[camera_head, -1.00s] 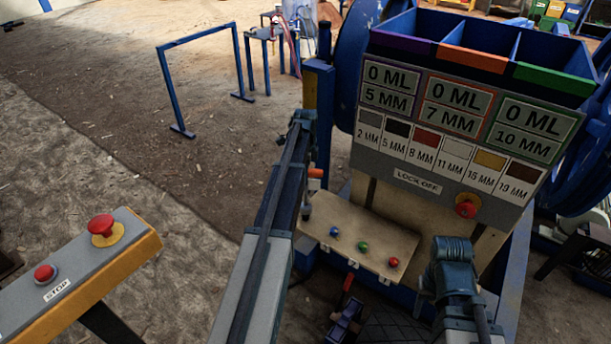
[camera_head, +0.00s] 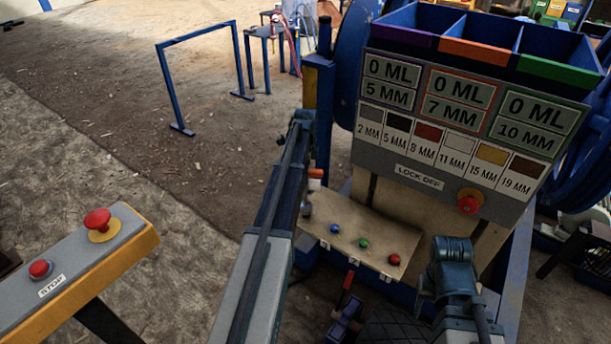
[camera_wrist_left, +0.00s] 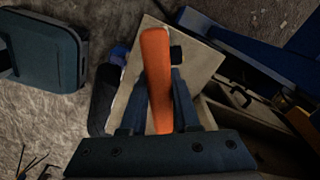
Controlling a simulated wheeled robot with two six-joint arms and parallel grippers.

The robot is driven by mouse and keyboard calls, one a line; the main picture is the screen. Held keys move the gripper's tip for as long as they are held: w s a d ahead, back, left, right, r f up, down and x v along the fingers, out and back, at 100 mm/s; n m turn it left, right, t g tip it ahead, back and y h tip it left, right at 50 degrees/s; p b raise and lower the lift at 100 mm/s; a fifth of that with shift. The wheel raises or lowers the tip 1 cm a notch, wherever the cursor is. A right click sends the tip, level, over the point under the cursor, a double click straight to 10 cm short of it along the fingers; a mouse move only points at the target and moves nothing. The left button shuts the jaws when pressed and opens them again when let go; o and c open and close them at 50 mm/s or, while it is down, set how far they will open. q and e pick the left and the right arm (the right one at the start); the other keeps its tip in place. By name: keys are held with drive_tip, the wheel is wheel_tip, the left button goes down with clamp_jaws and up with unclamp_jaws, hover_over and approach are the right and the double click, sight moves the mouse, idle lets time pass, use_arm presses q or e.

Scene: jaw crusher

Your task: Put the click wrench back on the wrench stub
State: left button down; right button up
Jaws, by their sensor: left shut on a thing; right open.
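The click wrench shows an orange handle (camera_wrist_left: 157,75) in the left wrist view. My left gripper (camera_wrist_left: 158,105) is shut on it, with one dark finger on each side. In the head view, a small orange and white piece (camera_head: 315,178) shows beside my left arm and may be part of the wrench. The arm hides my left fingers there. My right arm's blue-grey joint shows at the lower right of the head view, but its fingers do not show. I cannot make out the wrench stub.
A beige panel with blue, green and red knobs (camera_head: 363,244) lies right of my left arm. Behind it stands a sign board (camera_head: 455,135) with a red lock-off button (camera_head: 468,202). A yellow-sided stop console (camera_head: 85,265) stands at the left. Open ground lies beyond.

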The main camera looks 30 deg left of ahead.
use_arm(q)
drive_tip(key=shift+f, duration=0.15)
drive_tip(key=shift+f+b, duration=0.35)
drive_tip(key=shift+b, duration=0.15)
drive_tip(key=shift+f+b, duration=0.8)
drive_tip(key=shift+f, duration=0.05)
drive_tip(key=c, duration=0.6)
unclamp_jaws()
drive_tip(key=shift+o, duration=0.2)
drive_tip(key=shift+r, duration=0.15)
wheel_tip(320, 180, up, 14)
drive_tip(key=p, duration=1.4)
drive_tip(key=shift+f, duration=0.2)
